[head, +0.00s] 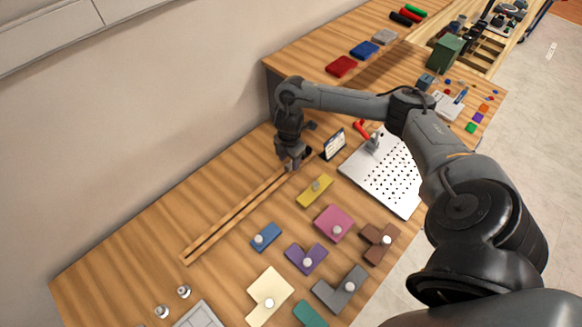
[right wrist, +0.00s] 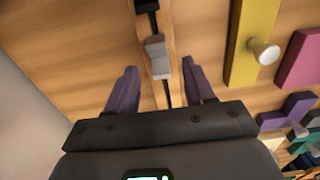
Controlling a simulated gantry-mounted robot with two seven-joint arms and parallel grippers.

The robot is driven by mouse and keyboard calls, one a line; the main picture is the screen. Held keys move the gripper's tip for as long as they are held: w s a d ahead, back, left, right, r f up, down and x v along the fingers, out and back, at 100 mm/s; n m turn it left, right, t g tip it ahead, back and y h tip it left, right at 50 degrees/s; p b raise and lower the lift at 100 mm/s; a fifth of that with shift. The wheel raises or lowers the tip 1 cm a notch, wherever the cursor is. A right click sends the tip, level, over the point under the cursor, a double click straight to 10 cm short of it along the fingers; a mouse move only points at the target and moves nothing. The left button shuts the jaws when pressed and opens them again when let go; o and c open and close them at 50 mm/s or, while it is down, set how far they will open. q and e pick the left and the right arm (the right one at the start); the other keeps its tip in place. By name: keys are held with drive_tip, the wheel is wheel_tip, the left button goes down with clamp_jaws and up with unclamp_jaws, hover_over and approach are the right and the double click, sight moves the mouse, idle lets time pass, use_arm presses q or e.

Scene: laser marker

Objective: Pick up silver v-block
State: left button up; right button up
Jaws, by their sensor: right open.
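The silver v-block (right wrist: 158,57) is a small light grey block seated in the slotted wooden rail (right wrist: 174,18) in the right wrist view. My right gripper (right wrist: 159,68) is open, with one purple-grey finger on each side of the rail and a gap to the block on both sides. In the head view my right gripper (head: 293,163) is low over the far end of the wooden rail (head: 222,230), and I cannot make out the block there. My left gripper is in neither view.
A black piece (right wrist: 147,5) sits in the rail beyond the block. A small display stand (head: 334,144) and a perforated white plate (head: 385,180) stand right of the gripper. Knobbed shapes, including a yellow bar (head: 312,193) and pink piece (head: 332,219), lie nearer.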

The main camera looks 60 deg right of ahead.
drive_tip(key=shift+f+b, duration=0.3)
drive_tip(key=shift+f, duration=1)
clamp_jaws()
